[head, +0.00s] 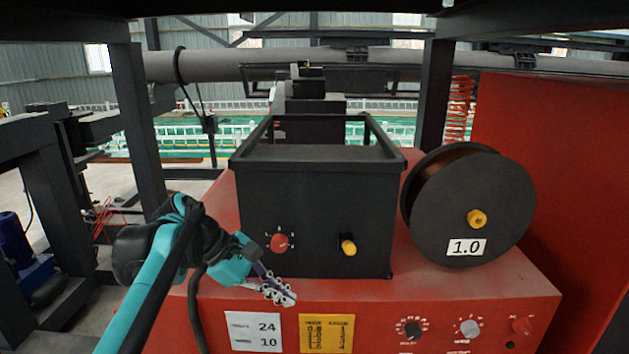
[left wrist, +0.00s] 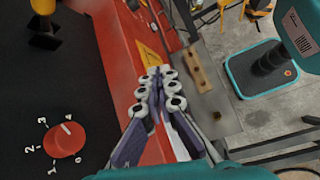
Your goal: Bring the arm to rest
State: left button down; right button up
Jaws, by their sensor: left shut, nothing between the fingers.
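My left arm comes in from the left in the head view, teal and black. My left gripper (head: 280,292) is shut and empty, in front of the lower edge of a black box on the red machine. In the left wrist view its fingers (left wrist: 160,92) lie close together with nothing between them. A red knob (head: 279,243) on the black box is just above the gripper; in the left wrist view the knob (left wrist: 64,138) is at the left, its marker near 4, apart from the fingers. My right gripper is not in view.
The black box (head: 315,225) has a yellow knob (head: 348,246). A wire spool (head: 470,205) marked 1.0 stands to its right. The red machine (head: 440,290) carries label cards and dials in front. Dark posts (head: 137,120) stand at left and right.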

pick_arm(q)
jog(key=s+a+f+m+t+y, duration=0.3)
jog(key=s+a+f+m+y, duration=0.15)
jog(key=s+f+m, duration=0.45)
jog(key=s+a+f+m+t+y, duration=0.35)
jog(key=s+a+f+m, duration=0.2)
jog(key=f, duration=0.55)
notch_tip(320, 180, down, 31)
jog(key=b, duration=3.1)
jog(key=shift+s+a+b, duration=0.2)
jog(key=shift+a+b, duration=0.05)
jog(key=shift+b, duration=0.05)
jog(key=shift+g, duration=0.25)
